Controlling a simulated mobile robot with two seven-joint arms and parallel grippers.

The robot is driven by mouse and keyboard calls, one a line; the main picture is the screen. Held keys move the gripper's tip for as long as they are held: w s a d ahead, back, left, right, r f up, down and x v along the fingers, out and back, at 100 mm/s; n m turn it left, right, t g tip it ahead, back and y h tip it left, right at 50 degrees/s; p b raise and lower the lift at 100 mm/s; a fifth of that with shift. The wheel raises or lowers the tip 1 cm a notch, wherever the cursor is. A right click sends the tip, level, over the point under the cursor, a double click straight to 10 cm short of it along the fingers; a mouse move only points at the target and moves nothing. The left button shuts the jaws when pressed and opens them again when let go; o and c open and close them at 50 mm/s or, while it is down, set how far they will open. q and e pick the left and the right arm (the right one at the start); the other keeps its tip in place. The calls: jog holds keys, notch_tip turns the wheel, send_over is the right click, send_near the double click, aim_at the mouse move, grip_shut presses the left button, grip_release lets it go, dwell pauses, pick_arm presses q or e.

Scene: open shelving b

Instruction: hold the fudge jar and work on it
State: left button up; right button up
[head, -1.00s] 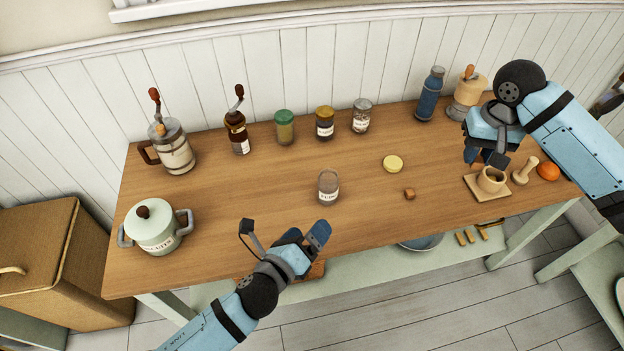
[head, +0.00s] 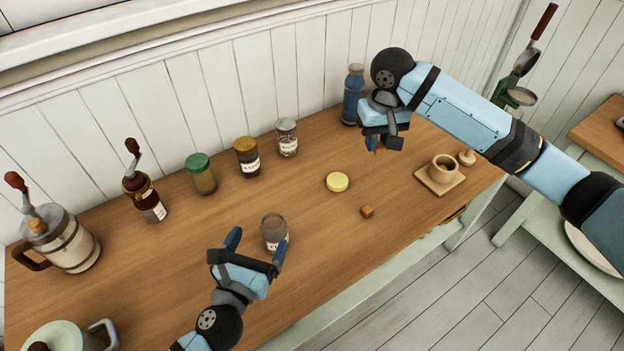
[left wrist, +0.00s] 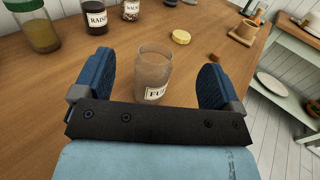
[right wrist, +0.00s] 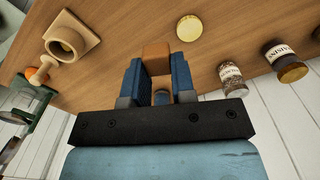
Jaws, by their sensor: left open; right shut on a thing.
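The fudge jar (head: 274,228), clear glass with a white label, stands upright and lidless on the table. I cannot tell what is inside. My left gripper (head: 257,245) is open around it; in the left wrist view the jar (left wrist: 153,72) stands between the spread fingers, with gaps on both sides. My right gripper (head: 383,143) is shut on a small brown block (right wrist: 157,54), held above the back of the table. Another brown cube (head: 367,211) lies on the table near a round yellow lid (head: 337,182).
A green-lidded jar (head: 201,174), a raisin jar (head: 247,158) and another labelled jar (head: 287,138) stand along the back. A mortar (head: 442,168) sits on a board at right. A lidded pot (head: 66,335) is front left.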

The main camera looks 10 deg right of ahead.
aim_at(271, 243)
pick_arm(q)
notch_tip(271, 243, down, 4)
notch_tip(271, 243, down, 4)
jog(key=shift+f, duration=0.1)
jog(key=x, duration=0.7)
jog(key=shift+w+d, duration=0.1)
jog(key=shift+w, duration=0.15)
pick_arm(e)
jog(key=s+a+r+n, duration=0.2)
jog(key=a+n, duration=0.3)
jog(key=a, duration=0.3)
jog(key=s+a+r+n, duration=0.2)
jog(key=a+n, duration=0.4)
jog(key=a, duration=0.3)
jog(key=s+a+r+n, duration=0.2)
jog(key=s+a+n, duration=0.1)
jog(key=a+n, duration=0.3)
jog(key=shift+s+a+r, duration=0.3)
jog(key=shift+s+a, duration=0.1)
jog(key=shift+a, duration=0.8)
pick_arm(q)
jog(key=c, duration=1.1)
